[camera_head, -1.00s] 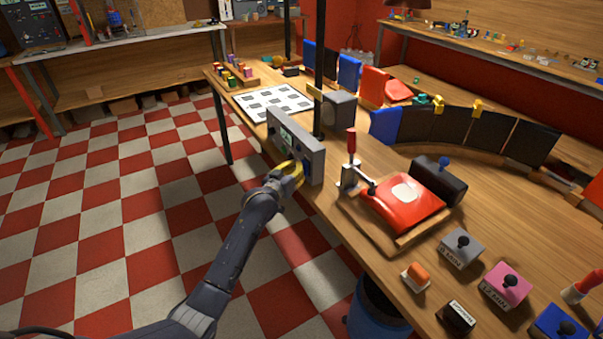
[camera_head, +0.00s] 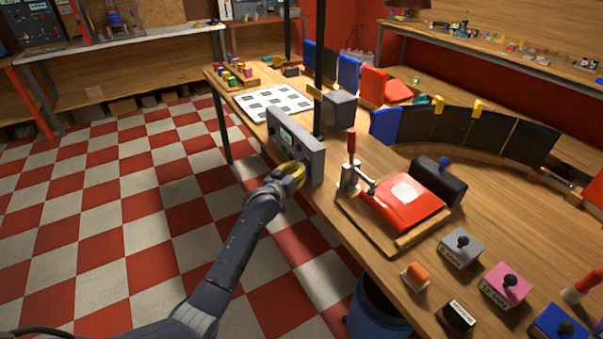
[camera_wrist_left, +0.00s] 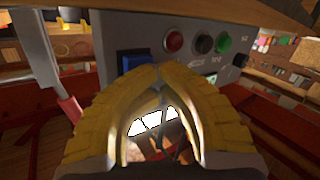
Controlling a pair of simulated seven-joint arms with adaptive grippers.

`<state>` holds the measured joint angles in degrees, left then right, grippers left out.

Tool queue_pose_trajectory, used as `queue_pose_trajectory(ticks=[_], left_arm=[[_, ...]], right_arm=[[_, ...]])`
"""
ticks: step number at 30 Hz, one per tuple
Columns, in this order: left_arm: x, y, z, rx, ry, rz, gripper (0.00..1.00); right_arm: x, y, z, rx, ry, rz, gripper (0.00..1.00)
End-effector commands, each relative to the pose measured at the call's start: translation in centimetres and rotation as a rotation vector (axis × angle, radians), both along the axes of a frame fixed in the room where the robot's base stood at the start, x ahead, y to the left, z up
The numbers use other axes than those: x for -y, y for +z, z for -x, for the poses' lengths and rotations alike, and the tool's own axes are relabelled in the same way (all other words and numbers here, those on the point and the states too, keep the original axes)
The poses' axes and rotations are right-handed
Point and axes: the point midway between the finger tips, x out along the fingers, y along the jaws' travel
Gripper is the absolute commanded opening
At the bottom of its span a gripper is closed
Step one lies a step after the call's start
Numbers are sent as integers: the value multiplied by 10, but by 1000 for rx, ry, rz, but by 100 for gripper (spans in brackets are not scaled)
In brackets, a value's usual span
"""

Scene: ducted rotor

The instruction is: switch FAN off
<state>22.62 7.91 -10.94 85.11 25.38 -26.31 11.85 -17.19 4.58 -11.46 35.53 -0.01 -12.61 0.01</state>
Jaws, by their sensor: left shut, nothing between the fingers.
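A grey control box (camera_head: 303,150) stands upright at the table's left edge, its front facing my left arm. In the left wrist view its panel (camera_wrist_left: 150,28) carries a blue rocker switch (camera_wrist_left: 135,61), a red round button or lamp (camera_wrist_left: 174,41), a black knob (camera_wrist_left: 205,44) and a green round one (camera_wrist_left: 223,43). The labels are too small to read, so I cannot tell which is FAN. My left gripper (camera_head: 301,171) has yellow fingers, shut and empty. Its fingertips (camera_wrist_left: 157,72) are just below and beside the blue switch, partly covering it; contact is unclear. My right gripper is out of view.
A black post (camera_head: 319,70) rises behind the box, near a grey speaker-like block (camera_head: 339,110). A red-handled lever clamp (camera_head: 350,165) and a red sheet on a wooden board (camera_head: 405,245) stand to the right. Open floor lies left of the table.

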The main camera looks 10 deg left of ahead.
Motion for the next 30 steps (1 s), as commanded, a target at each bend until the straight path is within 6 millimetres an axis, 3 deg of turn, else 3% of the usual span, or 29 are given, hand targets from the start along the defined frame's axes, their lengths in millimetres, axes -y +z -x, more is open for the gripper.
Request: queue_pose_trajectory(ticks=[30], left_arm=[[-15,8,16,-3,-2,0,0]], right_arm=[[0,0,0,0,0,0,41]])
